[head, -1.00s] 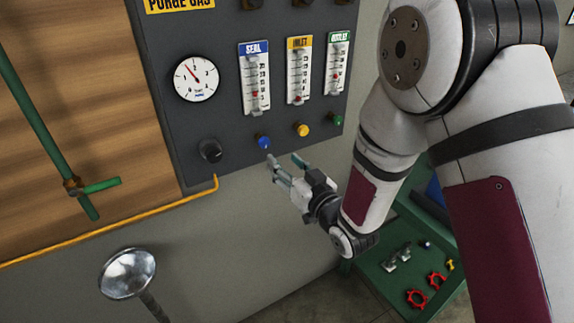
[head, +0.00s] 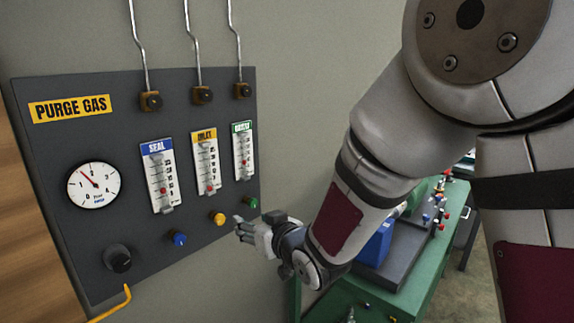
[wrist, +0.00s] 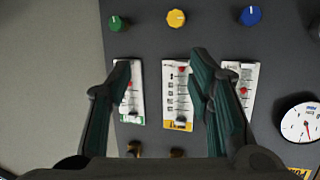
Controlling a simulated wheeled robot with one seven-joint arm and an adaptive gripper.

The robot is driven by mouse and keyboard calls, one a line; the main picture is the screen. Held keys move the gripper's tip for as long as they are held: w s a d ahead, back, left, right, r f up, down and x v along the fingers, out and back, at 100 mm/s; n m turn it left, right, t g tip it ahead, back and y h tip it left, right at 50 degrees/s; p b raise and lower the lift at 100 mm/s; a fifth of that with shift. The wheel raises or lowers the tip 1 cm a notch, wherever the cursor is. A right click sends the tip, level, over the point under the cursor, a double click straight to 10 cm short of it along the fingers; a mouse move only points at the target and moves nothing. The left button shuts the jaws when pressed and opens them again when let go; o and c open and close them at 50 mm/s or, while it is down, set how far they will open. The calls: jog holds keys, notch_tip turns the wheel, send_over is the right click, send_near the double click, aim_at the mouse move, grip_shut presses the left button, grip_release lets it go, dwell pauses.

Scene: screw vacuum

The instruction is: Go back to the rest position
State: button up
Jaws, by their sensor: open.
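My gripper (head: 243,226) is in front of the lower right part of the dark purge gas panel (head: 105,235), close to the yellow knob (head: 218,218) and the green knob (head: 252,202). In the wrist view my gripper (wrist: 162,75) is open, with its two fingers apart and nothing between them. The fingers overlap the flow meters there; the middle flow meter (wrist: 176,95) shows between them. The blue knob (head: 179,238) is left of my gripper in the head view.
A round gauge (head: 94,186) and a black knob (head: 118,258) are on the panel's left. A green bench (head: 425,262) stands behind and below my arm, with a blue box (head: 376,243) and small coloured parts. Bare wall (head: 300,90) lies right of the panel.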

jog(key=s+d+r+m+g+h, duration=0.1)
jog(key=s+d+r+m+h, duration=0.25)
jog(key=d, duration=0.55)
jog(key=s+d+r+g+h, duration=0.1)
jog(key=s+d+r+h, duration=0.25)
jog(key=s+d, duration=0.45)
jog(key=s+d+m+g, duration=0.1)
jog(key=s+d, duration=0.2)
jog(key=s, duration=0.3)
jog(key=s+d+r+m+g, duration=0.1)
jog(key=s+d+g, duration=0.1)
jog(key=s, duration=0.4)
jog(key=s+d+m+g+h, duration=0.1)
jog(key=s+d, duration=0.3)
jog(key=s, duration=0.2)
jog(key=shift+s+d+r+g, duration=0.3)
jog(key=shift+d+g, duration=0.1)
